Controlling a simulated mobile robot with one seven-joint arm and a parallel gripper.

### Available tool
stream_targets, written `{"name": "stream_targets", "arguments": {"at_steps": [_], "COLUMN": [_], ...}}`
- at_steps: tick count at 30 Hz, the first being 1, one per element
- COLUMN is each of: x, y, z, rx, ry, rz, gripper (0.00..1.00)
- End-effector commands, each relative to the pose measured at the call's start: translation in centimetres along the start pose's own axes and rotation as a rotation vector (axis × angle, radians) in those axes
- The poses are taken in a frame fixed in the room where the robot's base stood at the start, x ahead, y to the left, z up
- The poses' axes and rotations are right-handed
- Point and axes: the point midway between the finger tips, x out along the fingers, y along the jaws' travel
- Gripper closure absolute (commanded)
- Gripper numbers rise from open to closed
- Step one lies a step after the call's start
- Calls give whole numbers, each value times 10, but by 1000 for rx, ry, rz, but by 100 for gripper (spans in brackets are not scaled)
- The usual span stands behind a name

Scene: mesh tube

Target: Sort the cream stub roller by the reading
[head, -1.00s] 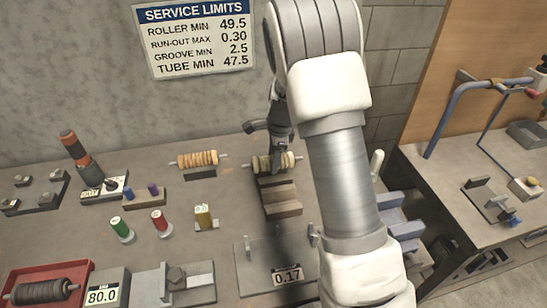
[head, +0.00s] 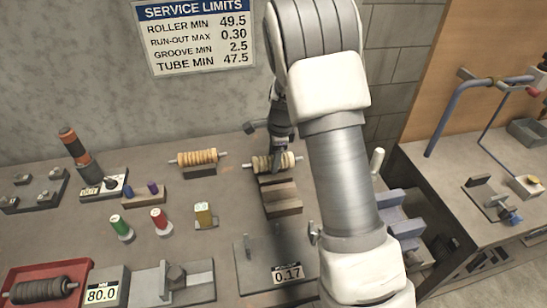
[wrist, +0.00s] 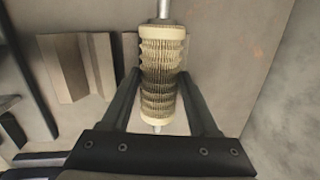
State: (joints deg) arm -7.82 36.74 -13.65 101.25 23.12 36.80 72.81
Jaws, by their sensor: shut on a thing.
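The cream stub roller (wrist: 162,65), ridged with a metal shaft end, is between the two fingers of my gripper (wrist: 161,88) in the wrist view. In the head view the cream roller (head: 262,164) lies level behind the stepped wooden block (head: 280,196), and my gripper (head: 279,163) is shut on it. I cannot tell whether it touches anything below. A service limits sign (head: 195,35) reads roller min 49.5, run-out max 0.30, groove min 2.5, tube min 47.5. Displays read 0.17 (head: 288,273) and 80.0 (head: 101,294).
A second, tan roller (head: 197,157) rests on a stand to the left. A red tray (head: 70,270) holds a dark roller (head: 40,289). Green (head: 121,227), red (head: 160,220) and yellow (head: 203,213) pieces stand mid-bench. A side bench (head: 500,150) is at right.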

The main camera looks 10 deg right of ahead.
Motion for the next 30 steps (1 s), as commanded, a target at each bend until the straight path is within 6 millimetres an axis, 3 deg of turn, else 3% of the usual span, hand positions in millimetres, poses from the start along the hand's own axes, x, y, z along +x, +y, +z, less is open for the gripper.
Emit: {"name": "stream_targets", "arguments": {"at_steps": [30], "x": [12], "y": [1], "z": [-1], "rx": [0], "ry": [0], "rz": [-1], "gripper": [100]}}
